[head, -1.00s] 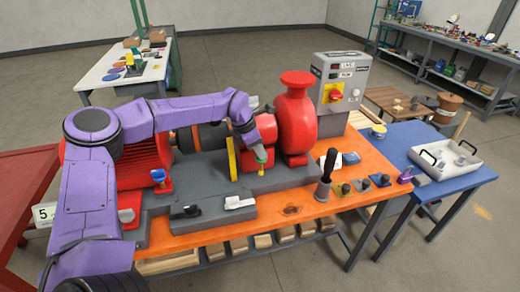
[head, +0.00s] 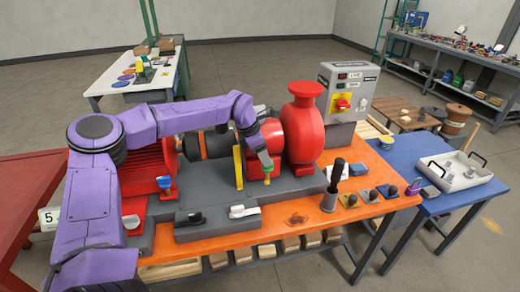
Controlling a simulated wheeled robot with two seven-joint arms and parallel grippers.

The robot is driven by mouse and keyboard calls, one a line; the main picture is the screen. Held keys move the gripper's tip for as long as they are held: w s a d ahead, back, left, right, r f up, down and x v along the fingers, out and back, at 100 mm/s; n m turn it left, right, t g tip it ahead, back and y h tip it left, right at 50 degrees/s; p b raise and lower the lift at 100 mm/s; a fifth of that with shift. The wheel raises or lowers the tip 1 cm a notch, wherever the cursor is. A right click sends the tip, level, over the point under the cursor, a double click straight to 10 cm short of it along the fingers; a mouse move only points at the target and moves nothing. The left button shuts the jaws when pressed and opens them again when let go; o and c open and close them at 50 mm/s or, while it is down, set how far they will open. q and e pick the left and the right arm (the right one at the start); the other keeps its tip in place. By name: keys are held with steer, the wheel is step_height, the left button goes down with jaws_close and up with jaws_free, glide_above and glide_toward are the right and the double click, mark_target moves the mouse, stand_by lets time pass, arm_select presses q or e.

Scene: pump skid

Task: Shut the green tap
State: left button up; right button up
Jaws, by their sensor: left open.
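My left gripper (head: 266,168) is at the front of the red pump (head: 303,130), its arm reaching in from the left above the skid. It is open and its fingers point down. A small green piece (head: 265,159), which looks like the green tap, shows at the fingertips, with a yellow-orange bit below it. The gripper hides most of it, so I cannot tell its handle's angle or whether the fingers touch it. My right gripper is not in view.
A yellow upright plate (head: 238,167) stands just left of the gripper. A blue-handled tap (head: 164,183), a white lever (head: 243,211) and a black upright lever (head: 331,187) are nearby. A control box (head: 345,92) stands behind at right. The orange bench front (head: 290,218) has bare room.

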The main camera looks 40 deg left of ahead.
arm_select(q)
steer(key=b+v, duration=0.2)
steer(key=v, duration=0.6)
steer(key=shift+a+r, duration=0.25)
steer(key=shift+r, duration=0.1)
steer(key=shift+s, duration=0.2)
